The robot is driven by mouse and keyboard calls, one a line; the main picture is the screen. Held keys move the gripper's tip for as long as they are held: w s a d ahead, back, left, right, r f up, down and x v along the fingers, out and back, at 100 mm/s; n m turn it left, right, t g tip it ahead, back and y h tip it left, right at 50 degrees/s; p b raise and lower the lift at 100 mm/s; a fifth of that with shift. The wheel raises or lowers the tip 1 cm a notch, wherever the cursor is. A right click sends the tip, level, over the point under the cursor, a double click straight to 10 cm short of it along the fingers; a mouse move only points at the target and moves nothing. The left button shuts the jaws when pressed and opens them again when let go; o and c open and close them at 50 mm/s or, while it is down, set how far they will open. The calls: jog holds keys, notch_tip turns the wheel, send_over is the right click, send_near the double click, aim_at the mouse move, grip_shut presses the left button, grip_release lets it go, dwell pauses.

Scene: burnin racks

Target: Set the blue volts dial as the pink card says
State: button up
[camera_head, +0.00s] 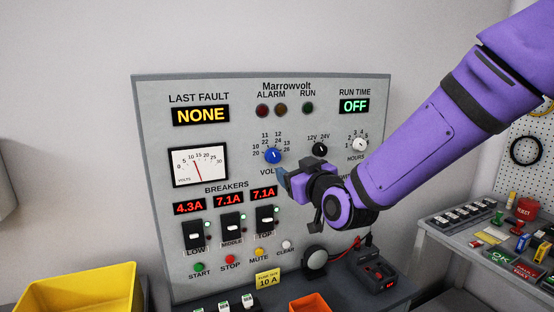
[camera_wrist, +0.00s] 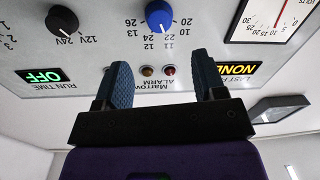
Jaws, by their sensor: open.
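The blue volts dial (camera_head: 274,156) is on the grey panel (camera_head: 152,130), below the red alarm lamp. Its white mark points roughly up, near 11/22 and 12/24; I cannot tell the exact setting. It also shows upside down in the wrist view (camera_wrist: 159,16), beyond and between my fingertips. My gripper (camera_head: 284,183) is just below and right of the dial in the head view, hiding part of the VOLTS label. In the wrist view my gripper (camera_wrist: 165,75) has its two fingers wide apart with nothing between them. I cannot make out a pink card in either view.
A black 12V/24V knob (camera_head: 320,149) and a white hours knob (camera_head: 359,145) sit right of the dial. The breaker switches (camera_head: 194,234) are below. A yellow bin (camera_head: 95,290) stands front left. A bench (camera_head: 455,232) with small cards and parts is at right.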

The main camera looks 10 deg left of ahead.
aim_at(275, 157)
jog(key=x, duration=0.9)
jog(key=shift+w+a, duration=0.2)
jog(key=shift+w, duration=0.15)
jog(key=c, duration=0.9)
